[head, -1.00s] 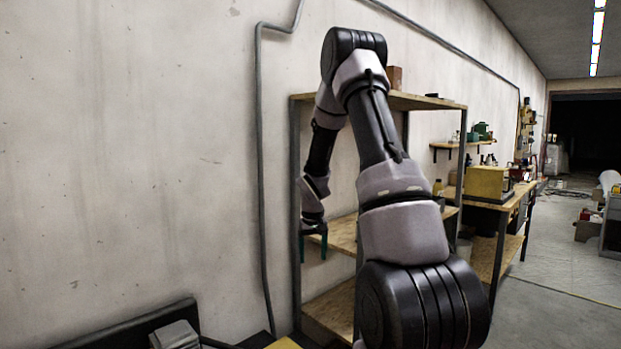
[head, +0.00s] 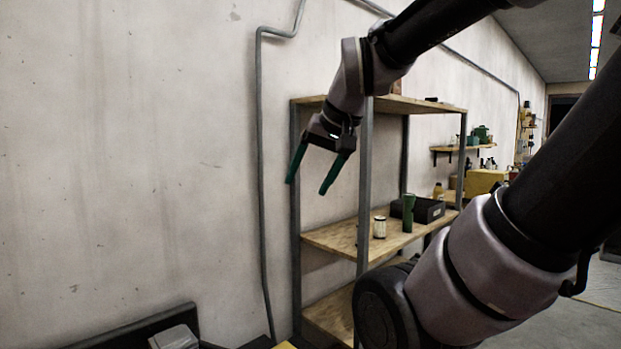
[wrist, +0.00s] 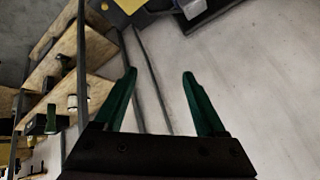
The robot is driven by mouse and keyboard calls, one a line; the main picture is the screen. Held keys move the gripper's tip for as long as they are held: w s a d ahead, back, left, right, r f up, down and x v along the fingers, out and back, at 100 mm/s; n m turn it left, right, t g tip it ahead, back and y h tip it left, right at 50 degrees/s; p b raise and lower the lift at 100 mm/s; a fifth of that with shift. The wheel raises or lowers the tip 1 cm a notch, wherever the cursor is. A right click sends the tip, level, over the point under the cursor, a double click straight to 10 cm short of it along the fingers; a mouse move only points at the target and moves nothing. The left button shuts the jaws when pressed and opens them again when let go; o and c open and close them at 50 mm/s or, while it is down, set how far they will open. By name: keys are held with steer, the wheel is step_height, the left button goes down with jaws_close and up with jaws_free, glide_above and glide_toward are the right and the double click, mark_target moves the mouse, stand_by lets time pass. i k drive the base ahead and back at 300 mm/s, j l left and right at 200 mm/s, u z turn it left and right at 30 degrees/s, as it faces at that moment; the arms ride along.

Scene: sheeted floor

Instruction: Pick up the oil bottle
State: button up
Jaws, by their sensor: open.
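A small yellowish bottle (head: 437,191) with a dark cap, which looks like the oil bottle, stands on the middle shelf behind a dark box in the head view. Its lower part is hidden by the box. My gripper (head: 308,185) is open and empty, with its green fingers pointing down, in front of the left part of the shelf unit, left of the bottle and well apart from it. In the wrist view nothing is between the fingers (wrist: 160,73). I cannot make out the bottle there.
The middle shelf (head: 335,236) also holds a white can (head: 379,227), a green flashlight-like object (head: 408,212) and the dark open box (head: 428,210). A metal upright (head: 365,180) and the top shelf (head: 420,104) bound the access. The wall is at the left.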

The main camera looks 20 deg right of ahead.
mark_target(437, 192)
steer(key=z, duration=1.5)
steer(key=i+l+u, duration=0.35)
steer(key=i+l, duration=0.75)
steer(key=i, duration=0.3)
steer(key=i+l+u, duration=0.3)
steer(key=i+l, duration=0.95)
steer(key=l, duration=0.2)
